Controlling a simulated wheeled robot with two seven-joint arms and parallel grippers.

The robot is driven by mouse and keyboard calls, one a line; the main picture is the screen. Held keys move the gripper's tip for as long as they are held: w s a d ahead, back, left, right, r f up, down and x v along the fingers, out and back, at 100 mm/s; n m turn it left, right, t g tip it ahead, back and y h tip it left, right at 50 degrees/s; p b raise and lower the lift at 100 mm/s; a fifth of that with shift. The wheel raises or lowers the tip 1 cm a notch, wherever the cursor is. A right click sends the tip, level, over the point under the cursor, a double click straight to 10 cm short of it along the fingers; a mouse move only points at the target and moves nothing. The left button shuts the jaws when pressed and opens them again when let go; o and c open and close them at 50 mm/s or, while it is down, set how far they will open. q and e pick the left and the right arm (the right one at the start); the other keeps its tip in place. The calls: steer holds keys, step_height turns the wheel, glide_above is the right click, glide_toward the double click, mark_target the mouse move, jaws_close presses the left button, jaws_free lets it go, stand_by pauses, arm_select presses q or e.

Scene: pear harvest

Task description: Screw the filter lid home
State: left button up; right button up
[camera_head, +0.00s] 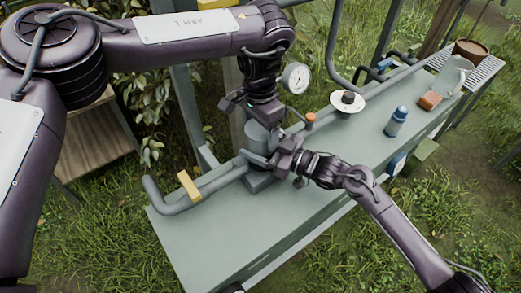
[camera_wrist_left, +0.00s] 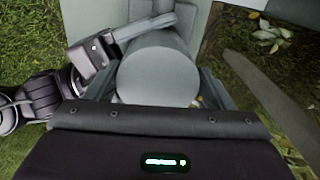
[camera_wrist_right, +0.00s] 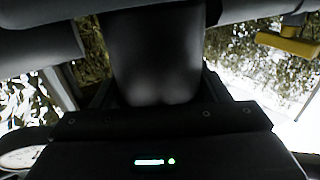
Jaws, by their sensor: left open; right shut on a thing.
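The filter's grey cylinder (camera_head: 256,135) stands upright on the green bench. Its round flat top (camera_wrist_left: 158,76), apparently the lid, fills the middle of the left wrist view. My left gripper (camera_head: 264,116) points down over it, open, with a finger on either side; I cannot tell whether they touch it. My right gripper (camera_head: 274,160) comes in from the right, low on the cylinder, and is shut on the filter's body. One of its fingers crosses the cylinder's side in the left wrist view. The right wrist view shows a dark rounded body (camera_wrist_right: 157,60) between the fingers. The lid's seam is hidden.
A grey pipe with a yellow handle (camera_head: 189,185) runs left of the filter. A gauge (camera_head: 296,77), an orange knob (camera_head: 311,119) and a white disc (camera_head: 348,105) stand behind. A blue bottle (camera_head: 396,122) is farther right. The bench front (camera_head: 225,235) is clear.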

steer(key=shift+d, duration=0.1)
arm_select(q)
steer(key=c, duration=0.7)
steer(key=shift+a+m, duration=0.1)
steer(key=shift+m, duration=0.9)
arm_select(e)
steer(key=shift+s, duration=0.1)
arm_select(q)
steer(key=shift+w+m, duration=0.1)
steer(key=shift+m, duration=0.9)
steer(key=shift+w+r, duration=0.1)
arm_select(e)
steer(key=shift+a, duration=0.2)
arm_select(q)
steer(key=o, duration=0.7)
steer(key=shift+c, duration=0.2)
steer(key=o, duration=0.4)
arm_select(e)
steer(key=shift+d+f, duration=0.1)
steer(key=shift+d, duration=0.05)
